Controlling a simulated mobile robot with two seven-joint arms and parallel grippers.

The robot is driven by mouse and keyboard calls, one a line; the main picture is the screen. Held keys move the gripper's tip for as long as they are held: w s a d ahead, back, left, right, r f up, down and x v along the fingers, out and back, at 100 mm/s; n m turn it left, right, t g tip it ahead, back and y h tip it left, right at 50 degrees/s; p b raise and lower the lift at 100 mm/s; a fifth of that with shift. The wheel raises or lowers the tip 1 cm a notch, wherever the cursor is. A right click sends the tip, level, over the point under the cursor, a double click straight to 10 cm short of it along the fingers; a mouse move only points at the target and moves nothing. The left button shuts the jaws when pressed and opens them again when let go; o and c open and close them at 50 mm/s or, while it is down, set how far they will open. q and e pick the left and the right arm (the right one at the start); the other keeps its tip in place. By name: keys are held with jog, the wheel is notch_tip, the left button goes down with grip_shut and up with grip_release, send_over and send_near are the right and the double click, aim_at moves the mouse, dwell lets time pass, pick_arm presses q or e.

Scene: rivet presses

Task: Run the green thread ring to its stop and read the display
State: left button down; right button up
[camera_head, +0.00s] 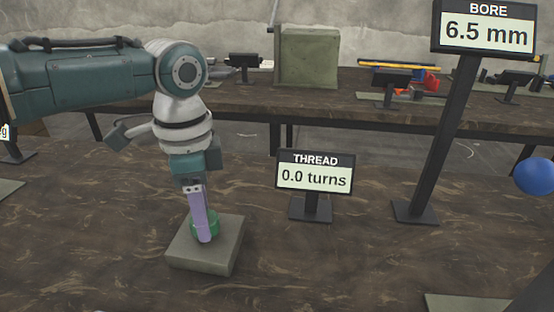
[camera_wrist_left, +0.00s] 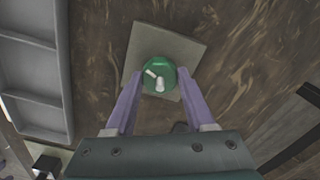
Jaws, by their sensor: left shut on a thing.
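The green thread ring (camera_head: 205,226) sits on a square grey-green block (camera_head: 192,256) on the dark table. My left gripper (camera_head: 203,238) points down over it, with its purple fingers at the ring. The left wrist view shows the green ring (camera_wrist_left: 158,74) between the two fingertips, with a pale post and a pale mark on its top. The left gripper is shut on the ring. The THREAD display (camera_head: 314,176) stands to the right of the block and reads 0.0 turns. My right gripper is not in view.
A BORE display (camera_head: 487,32) on a tall dark stand reads 6.5 mm. A blue ball (camera_head: 535,176) is at the right edge. A second table behind holds a grey-green box (camera_head: 308,58) and several small displays. A grey compartmented tray (camera_wrist_left: 32,70) shows at left in the wrist view.

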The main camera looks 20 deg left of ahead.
pick_arm(q)
jog(key=m, duration=0.3)
jog(key=shift+m, duration=0.4)
jog(key=m, duration=0.4)
jog(key=shift+d+m+p, duration=0.1)
jog(key=shift+m+p, duration=0.2)
jog(key=shift+p, duration=0.05)
jog(key=m, duration=0.4)
jog(key=shift+r+m+b, duration=0.1)
jog(key=shift+m+b, duration=0.25)
jog(key=shift+m, duration=2.15)
jog(key=c, duration=0.7)
grip_release()
jog(key=o, duration=0.4)
jog(key=shift+o, duration=0.2)
